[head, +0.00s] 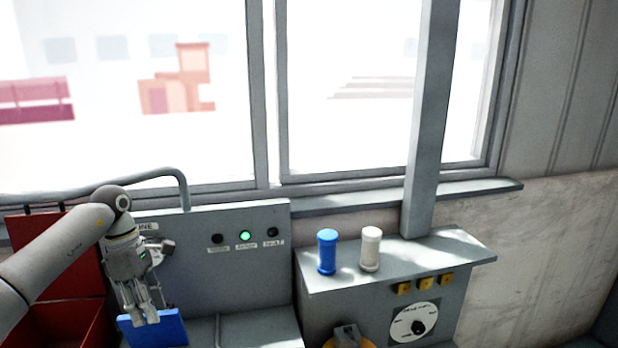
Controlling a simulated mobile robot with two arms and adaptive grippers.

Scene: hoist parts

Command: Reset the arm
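My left arm comes in from the left, and its gripper (148,318) points down in front of the grey control panel (220,275). Its fingertips overlap a blue block (172,331) at the lower left. I cannot tell whether the fingers grip the block or are only in front of it. The gripper's wrist covers part of the panel's label. My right gripper is not in view.
A green lamp (245,236) is lit between two dark ones. A blue cylinder (327,251) and a white cylinder (371,249) stand on the grey console (440,250), above yellow buttons (425,283) and a round dial (414,323). A red open box (62,318) is at left.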

